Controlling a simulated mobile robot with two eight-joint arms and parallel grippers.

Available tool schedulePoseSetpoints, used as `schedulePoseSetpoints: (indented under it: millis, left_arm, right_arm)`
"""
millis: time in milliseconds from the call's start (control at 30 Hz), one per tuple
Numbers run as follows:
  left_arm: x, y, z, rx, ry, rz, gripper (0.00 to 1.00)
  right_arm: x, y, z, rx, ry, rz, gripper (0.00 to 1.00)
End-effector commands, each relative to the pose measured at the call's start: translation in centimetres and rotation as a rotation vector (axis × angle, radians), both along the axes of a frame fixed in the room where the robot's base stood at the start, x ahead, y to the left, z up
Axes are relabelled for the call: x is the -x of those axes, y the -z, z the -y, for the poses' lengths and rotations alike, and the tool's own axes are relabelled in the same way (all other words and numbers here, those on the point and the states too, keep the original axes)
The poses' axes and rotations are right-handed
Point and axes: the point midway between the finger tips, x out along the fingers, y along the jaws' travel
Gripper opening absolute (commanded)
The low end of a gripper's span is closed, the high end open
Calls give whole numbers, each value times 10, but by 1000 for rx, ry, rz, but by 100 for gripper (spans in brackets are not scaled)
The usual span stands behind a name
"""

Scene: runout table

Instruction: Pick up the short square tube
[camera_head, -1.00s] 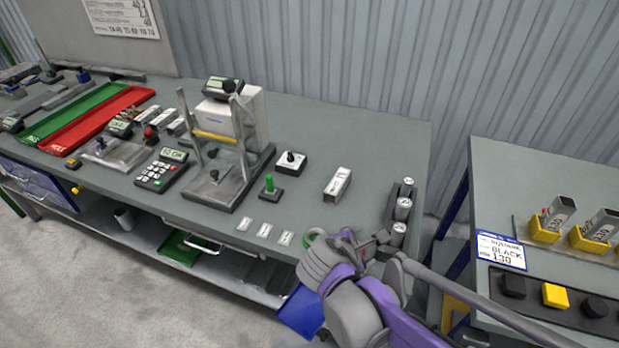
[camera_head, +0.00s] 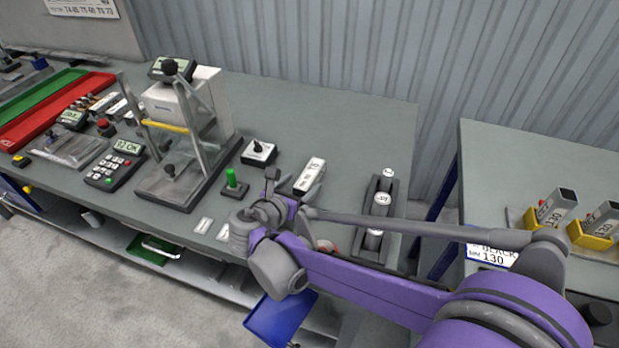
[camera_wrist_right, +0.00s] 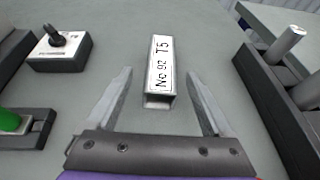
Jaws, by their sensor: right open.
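The short square tube (camera_head: 309,176) lies on the grey table, to the right of the black-knobbed switch box. It has a white label on top reading "No 92 T5", clear in the right wrist view (camera_wrist_right: 160,70). My right gripper (camera_head: 283,184) is beside the tube's near left side in the head view. In the right wrist view its two fingers (camera_wrist_right: 158,100) are spread apart, with the near end of the tube ahead and between the fingertips. The gripper is open and empty. My left gripper is not in view.
A test stand (camera_head: 185,150) is further left. Bare tabletop surrounds the tube.

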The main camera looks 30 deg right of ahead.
Motion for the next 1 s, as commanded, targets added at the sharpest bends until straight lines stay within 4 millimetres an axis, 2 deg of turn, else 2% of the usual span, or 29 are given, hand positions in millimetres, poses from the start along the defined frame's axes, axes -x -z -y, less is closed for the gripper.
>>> schedulePoseSetpoints:
  millis: [100, 267, 533, 867, 1000]
  left_arm:
    - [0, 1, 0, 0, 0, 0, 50]
    - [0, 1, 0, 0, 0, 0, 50]
    - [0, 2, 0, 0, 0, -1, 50]
    - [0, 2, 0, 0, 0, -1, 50]
    - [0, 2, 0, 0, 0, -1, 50]
  right_arm:
    - [-8, 6, 12, 0, 2, 0, 85]
    - [-13, 10, 21, -1, 3, 0, 85]
    - [-33, 23, 52, -2, 4, 1, 85]
    - [-37, 26, 57, -2, 1, 1, 85]
    - [-37, 26, 57, -2, 1, 1, 60]
